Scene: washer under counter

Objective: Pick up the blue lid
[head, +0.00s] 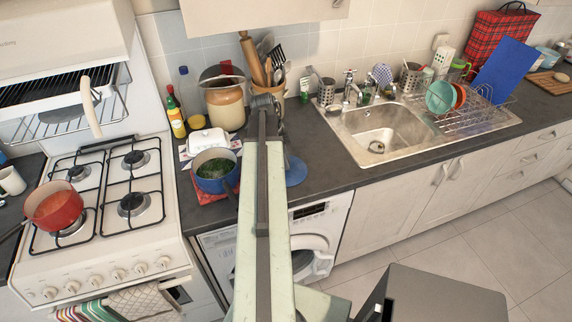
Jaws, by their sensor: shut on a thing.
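The blue lid (296,172) is at the dark countertop, just right of my arm. Its left part is hidden behind the arm. My gripper (284,146) is at the far end of the arm, mostly hidden by it, and is shut on the lid. The fingertips do not show clearly, and I cannot tell whether the lid touches the counter. A blue pot (214,183) with green contents stands left of the arm on a red mat (204,198).
A crock (224,105), utensils, bottles and a white butter dish (208,142) stand behind the pot. The sink (385,130) and dish rack (463,112) are to the right. The stove with a red pan (55,208) is left. Counter right of the lid is clear.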

